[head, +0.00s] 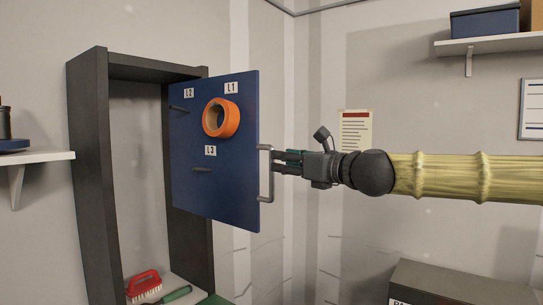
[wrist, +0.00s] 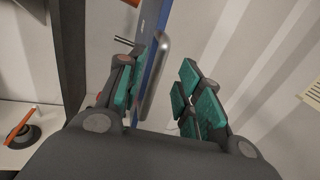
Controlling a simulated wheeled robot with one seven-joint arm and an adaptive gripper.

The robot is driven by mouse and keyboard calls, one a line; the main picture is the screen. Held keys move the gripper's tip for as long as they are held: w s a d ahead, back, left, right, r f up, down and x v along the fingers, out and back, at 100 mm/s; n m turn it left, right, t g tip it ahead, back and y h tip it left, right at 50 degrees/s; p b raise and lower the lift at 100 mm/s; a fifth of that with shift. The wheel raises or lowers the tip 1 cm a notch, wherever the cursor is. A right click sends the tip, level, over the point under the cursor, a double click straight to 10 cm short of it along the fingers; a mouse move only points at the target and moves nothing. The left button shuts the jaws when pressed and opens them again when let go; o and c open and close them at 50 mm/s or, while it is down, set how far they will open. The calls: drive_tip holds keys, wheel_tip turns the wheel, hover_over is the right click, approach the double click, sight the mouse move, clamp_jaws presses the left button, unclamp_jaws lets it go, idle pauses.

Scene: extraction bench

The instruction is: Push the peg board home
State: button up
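The blue peg board (head: 225,185) stands swung out from the dark upright frame (head: 90,150) at an angle. It carries labels L1, L2 and L3. An orange ring (head: 221,118) hangs beside L1; the pegs by L2 and L3 look bare. A grey bar handle (head: 271,175) runs down the board's right edge. My gripper (head: 283,161) is level with the handle, just to its right. In the wrist view my gripper (wrist: 168,95) has its green-padded fingers apart. The handle (wrist: 154,80) appears close beside the left finger; I cannot tell whether they touch.
A red brush (head: 144,283) and a green-handled tool (head: 176,294) lie at the frame's foot. Wall shelves stand left (head: 40,156) and upper right (head: 495,42). A dark box (head: 465,285) is at the lower right. Space around my arm looks clear.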

drive_tip(key=shift+p+x, duration=0.9)
drive_tip(key=shift+x, duration=1.8)
clamp_jaws()
